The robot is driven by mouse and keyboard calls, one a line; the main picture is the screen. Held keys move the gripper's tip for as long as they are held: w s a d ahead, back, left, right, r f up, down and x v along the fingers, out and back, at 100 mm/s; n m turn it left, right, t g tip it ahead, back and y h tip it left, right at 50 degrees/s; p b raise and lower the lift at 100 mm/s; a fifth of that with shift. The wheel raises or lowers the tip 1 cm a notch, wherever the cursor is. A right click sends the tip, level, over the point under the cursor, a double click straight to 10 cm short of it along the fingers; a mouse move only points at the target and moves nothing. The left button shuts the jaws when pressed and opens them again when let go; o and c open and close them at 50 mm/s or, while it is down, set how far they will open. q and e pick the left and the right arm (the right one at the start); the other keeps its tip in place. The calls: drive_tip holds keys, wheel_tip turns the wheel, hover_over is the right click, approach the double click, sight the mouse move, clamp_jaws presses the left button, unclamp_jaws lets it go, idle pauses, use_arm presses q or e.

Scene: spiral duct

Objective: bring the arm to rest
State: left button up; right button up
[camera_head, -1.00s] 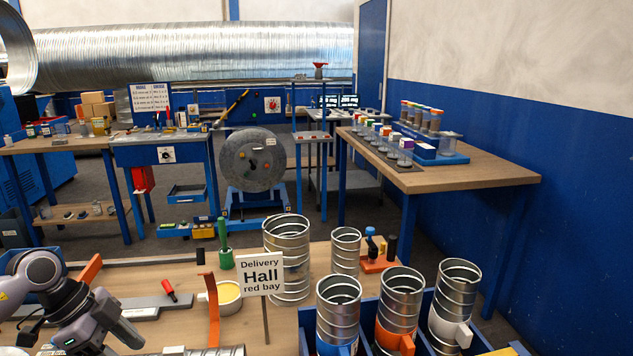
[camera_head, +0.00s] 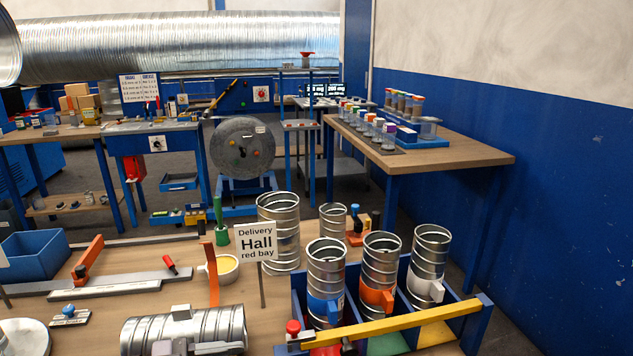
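A blue divided crate (camera_head: 478,325) with a yellow bar (camera_head: 410,321) holds three upright duct pieces with blue, orange and white tabs. A sign (camera_head: 255,241) reads "Delivery Hall red bay". A blue bin (camera_head: 35,256) and a yellow-filled bowl (camera_head: 222,268) stand on the bench.

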use_arm(q)
drive_tip(key=s+a+f+n+t+y, duration=0.2)
drive_tip(key=s+f+n+y, duration=0.4)
drive_tip(key=f, duration=0.4)
drive_tip(key=s+a+f+n+t+y, duration=0.3)
drive_tip(key=s+a+f+n+y, duration=0.1)
drive_tip(key=s+f+n+y, duration=0.3)
wheel_tip(320, 180, down, 4)
drive_tip(key=s+n, duration=0.1)
drive_tip(key=n, duration=0.1)
drive_tip(key=shift+s+a+n+y, duration=0.15)
drive_tip(key=shift+s+n+y, duration=0.15)
drive_tip(key=shift+s+n, duration=0.1)
drive_tip(key=shift+r, duration=0.1)
drive_tip(key=shift+c, duration=1)
drive_tip(key=shift+w, duration=0.1)
